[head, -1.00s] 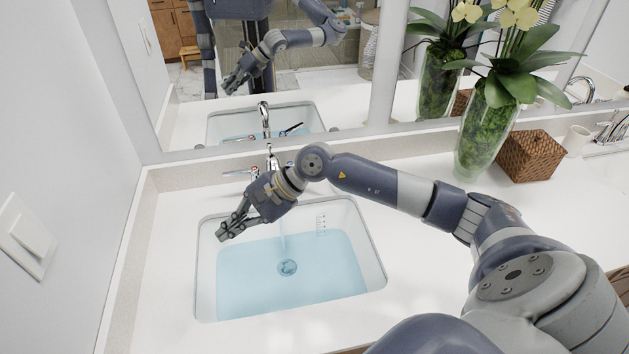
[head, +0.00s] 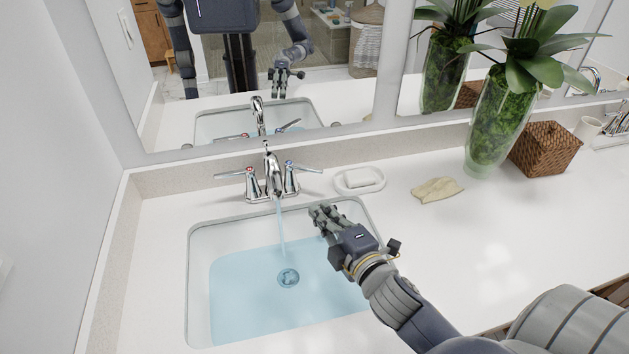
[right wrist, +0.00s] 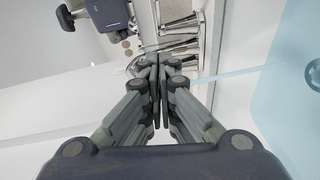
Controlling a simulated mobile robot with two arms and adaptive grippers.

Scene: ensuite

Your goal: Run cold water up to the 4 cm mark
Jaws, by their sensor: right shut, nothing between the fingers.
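The chrome faucet (head: 272,180) stands behind the sink, and a thin stream of water (head: 282,228) falls from its spout. Its left handle (head: 235,173) has a red mark and points left; its right handle (head: 305,168) has a blue mark and points right. Pale blue water (head: 245,300) covers the bottom of the white basin (head: 203,237). My right gripper (head: 322,211) is shut and empty over the basin's right back part, apart from the handles. It hides the scale on the back wall. The right wrist view shows its closed fingers (right wrist: 160,65) with the faucet (right wrist: 180,42) beyond.
A soap dish (head: 360,181) with a bar of soap and a folded beige cloth (head: 437,189) lie right of the faucet. A glass vase (head: 491,130) with a plant and a wicker basket (head: 545,148) stand farther right. The mirror (head: 340,60) closes the back.

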